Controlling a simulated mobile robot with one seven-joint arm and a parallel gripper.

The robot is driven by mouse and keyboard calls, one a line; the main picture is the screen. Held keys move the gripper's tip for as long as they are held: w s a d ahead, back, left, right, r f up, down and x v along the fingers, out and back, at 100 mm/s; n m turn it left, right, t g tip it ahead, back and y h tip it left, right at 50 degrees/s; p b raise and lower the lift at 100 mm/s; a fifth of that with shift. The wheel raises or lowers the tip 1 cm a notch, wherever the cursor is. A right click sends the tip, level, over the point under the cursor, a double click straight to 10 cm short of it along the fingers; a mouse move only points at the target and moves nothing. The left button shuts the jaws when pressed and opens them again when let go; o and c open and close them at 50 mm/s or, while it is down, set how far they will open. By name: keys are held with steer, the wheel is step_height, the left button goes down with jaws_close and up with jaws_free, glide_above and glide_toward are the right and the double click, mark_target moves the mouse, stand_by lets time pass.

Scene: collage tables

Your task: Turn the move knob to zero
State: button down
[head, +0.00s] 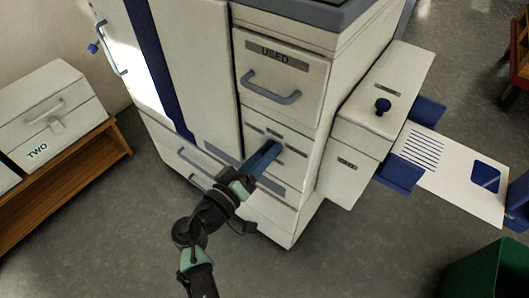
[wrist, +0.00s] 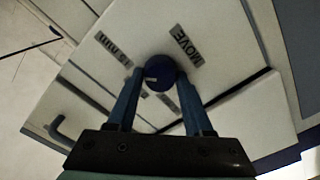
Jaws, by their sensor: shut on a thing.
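The move knob (wrist: 162,70) is a round dark blue knob on a white panel, beside a label reading MOVE (wrist: 186,45). A short pale mark shows on its left side in the wrist view. My gripper (wrist: 160,80) has its two blue fingers shut on the knob, one on each side. In the head view my gripper (head: 272,148) reaches the lower front of the white cabinet (head: 180,60), below the drawer marked USED (head: 280,75). The knob is hidden there behind the fingers. A second label (wrist: 115,48) near the knob is upside down and hard to read.
A green bin (head: 485,272) is at lower right. A wooden shelf (head: 95,155) stands left. Floor is clear in front.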

steer(key=n+p, duration=0.2)
steer(key=n, duration=0.6)
steer(key=shift+a+f+n, duration=0.1)
steer(key=shift+f+n, duration=0.05)
steer(key=shift+n, duration=0.25)
stand_by(0.4)
steer(key=shift+c, duration=1.6)
jaws_free()
steer(key=p+v, duration=0.3)
steer(key=v, duration=1)
